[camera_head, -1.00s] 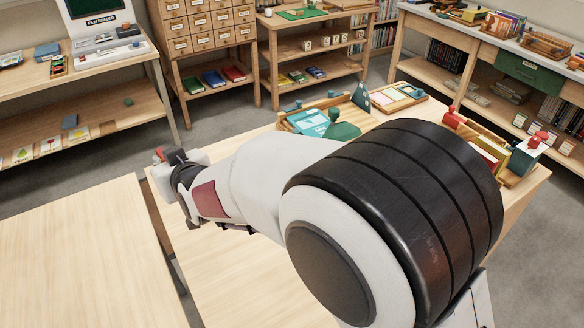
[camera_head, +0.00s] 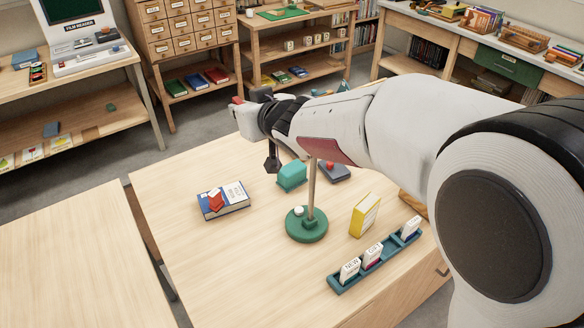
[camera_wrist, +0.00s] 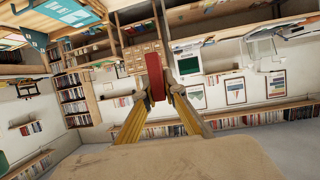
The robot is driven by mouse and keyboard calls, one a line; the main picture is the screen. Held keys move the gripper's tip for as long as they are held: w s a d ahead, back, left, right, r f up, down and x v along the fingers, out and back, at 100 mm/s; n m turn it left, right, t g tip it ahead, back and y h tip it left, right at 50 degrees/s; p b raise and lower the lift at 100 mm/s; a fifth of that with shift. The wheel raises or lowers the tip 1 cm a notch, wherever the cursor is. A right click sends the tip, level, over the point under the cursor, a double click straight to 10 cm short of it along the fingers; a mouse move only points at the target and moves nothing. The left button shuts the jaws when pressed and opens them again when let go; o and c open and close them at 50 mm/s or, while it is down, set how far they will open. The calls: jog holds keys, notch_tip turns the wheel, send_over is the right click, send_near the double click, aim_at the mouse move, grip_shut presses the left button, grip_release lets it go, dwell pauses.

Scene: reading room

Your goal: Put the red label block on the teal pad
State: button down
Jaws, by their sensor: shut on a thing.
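In the wrist view my gripper (camera_wrist: 155,90) has its yellow-padded fingers closed on a red block (camera_wrist: 155,70), which is held up in the air and seen against the far shelves and wall. Nothing touches the block apart from the fingers. I cannot pick out the teal pad with certainty; my arm covers the table's back right part. Teal things show at the wrist view's upper left edge (camera_wrist: 36,42).
The table holds a blue book (camera_head: 225,205) with a red piece on it, a teal box (camera_head: 292,174), a green lamp base (camera_head: 306,228) with a thin upright post, a yellow block (camera_head: 364,216) and a teal card rack (camera_head: 345,284). The front left tabletop is bare.

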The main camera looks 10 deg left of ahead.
jog(key=w+d+r+m+t+h, duration=0.1)
jog(key=w+d+r, duration=0.15)
jog(key=d, duration=0.75)
jog(key=w+d+r+m+t+h, duration=0.1)
jog(key=w+d+m+h, duration=0.15)
jog(key=d, duration=0.75)
jog(key=s+d+f+m+t+h, duration=0.1)
jog(key=d+f+m+h, duration=0.4)
jog(key=d+f, duration=1.35)
jog(key=a+f+n+g+y, duration=0.1)
jog(key=a+f+n+y, duration=0.2)
jog(key=a, duration=0.6)
jog(key=a+f+n+g+y, duration=0.2)
jog(key=a+f+n+y, duration=0.2)
jog(key=a, duration=0.5)
jog(key=shift+s+n+g+y, duration=0.3)
jog(key=shift+n+y, duration=0.85)
jog(key=shift+w, duration=0.1)
send_over(292, 168)
jog(key=shift+w, duration=0.15)
jog(key=shift+f, duration=0.1)
